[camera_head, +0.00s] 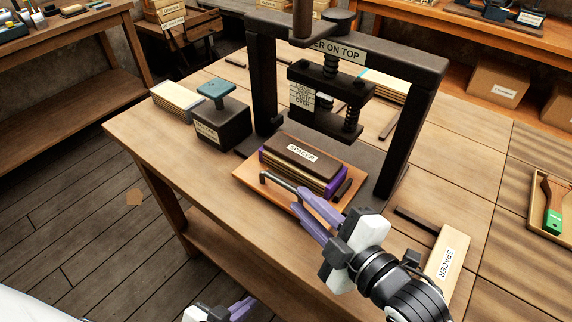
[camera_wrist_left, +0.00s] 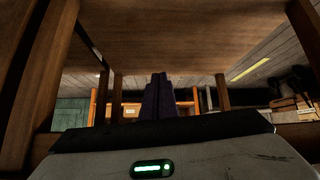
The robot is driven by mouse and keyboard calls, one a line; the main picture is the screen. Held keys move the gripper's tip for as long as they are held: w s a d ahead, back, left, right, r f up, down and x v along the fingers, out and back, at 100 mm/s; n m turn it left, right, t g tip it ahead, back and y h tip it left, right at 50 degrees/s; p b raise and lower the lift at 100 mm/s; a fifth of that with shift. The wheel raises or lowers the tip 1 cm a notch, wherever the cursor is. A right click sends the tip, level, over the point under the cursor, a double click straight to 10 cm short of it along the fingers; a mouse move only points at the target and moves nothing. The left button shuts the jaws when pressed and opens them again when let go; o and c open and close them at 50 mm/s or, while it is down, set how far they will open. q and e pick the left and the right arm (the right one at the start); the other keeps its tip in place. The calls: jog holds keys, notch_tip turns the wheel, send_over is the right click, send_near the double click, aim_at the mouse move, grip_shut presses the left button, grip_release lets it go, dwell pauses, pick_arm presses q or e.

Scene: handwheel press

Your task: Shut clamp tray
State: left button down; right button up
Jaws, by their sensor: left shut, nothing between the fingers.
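The clamp tray (camera_head: 242,174) is an orange-brown wooden board at the front of the dark press, with a dark bar handle (camera_head: 282,182) along its near edge. On it lies a stack with a dark block labelled SPACER (camera_head: 302,154) and purple-edged layers. My right gripper (camera_head: 299,198) has its purple fingers apart at the handle's right part; the upper finger hides some of the bar, and contact is unclear. My left gripper is low at the bottom edge of the head view (camera_head: 240,308), partly cut off. Its fingers are together and empty in the left wrist view (camera_wrist_left: 158,95).
The press frame (camera_head: 412,120) stands over the tray's back, its screw and upper plate (camera_head: 330,90) raised above the stack. A dark box with a teal knob (camera_head: 220,125) stands left. A pale SPACER block (camera_head: 446,262) lies right of my right arm. Bare table (camera_head: 160,135) is at left.

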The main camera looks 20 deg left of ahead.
aim_at(282, 186)
jog(key=x, duration=0.9)
jog(key=shift+s+a, duration=0.1)
jog(key=shift+s, duration=0.05)
grip_shut()
